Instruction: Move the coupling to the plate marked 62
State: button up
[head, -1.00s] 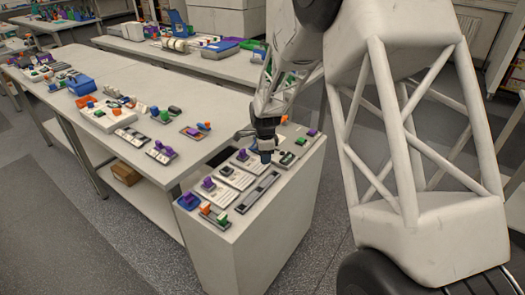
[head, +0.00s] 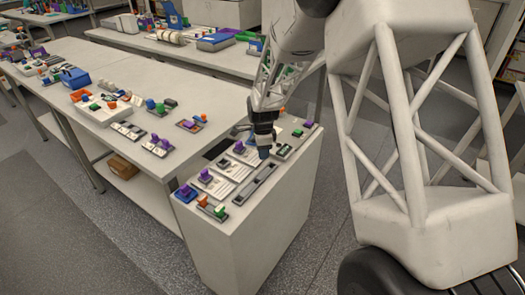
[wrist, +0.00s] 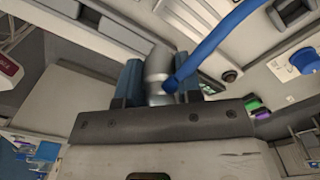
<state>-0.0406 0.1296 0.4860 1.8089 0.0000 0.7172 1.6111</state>
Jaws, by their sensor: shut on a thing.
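My gripper (head: 264,150) is over the near white bench. In the wrist view its blue fingers (wrist: 158,84) are shut on a grey metal cylinder (wrist: 157,70), which looks like the coupling. In the head view the held part is too small and covered to make out. A blue strip or hose (wrist: 215,42) crosses close to the cylinder in the wrist view; I cannot tell whether it touches. Several small plates lie on the bench, among them a long grey one (head: 256,184) just below the gripper. No number 62 is readable, so I cannot tell which plate bears it.
The near bench (head: 255,225) carries purple blocks (head: 206,175) and a plate with orange and green parts (head: 212,208) at its front left. A longer white table (head: 205,95) with several fixtures stands to the left. Floor (head: 90,235) is clear in front.

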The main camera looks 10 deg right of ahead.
jog(key=shift+a, duration=0.1)
jog(key=w+a+r, duration=0.1)
jog(key=a+r, duration=0.1)
jog(key=a, duration=0.5)
jog(key=w+a+r, duration=0.2)
jog(key=a, duration=0.5)
jog(key=shift+w+a, duration=0.15)
jog(key=shift+a, duration=0.2)
jog(key=shift+f, duration=0.15)
jog(key=shift+f, duration=3.3)
jog(key=shift+f, duration=0.25)
jog(key=o, duration=1)
jog(key=shift+r, duration=3.9)
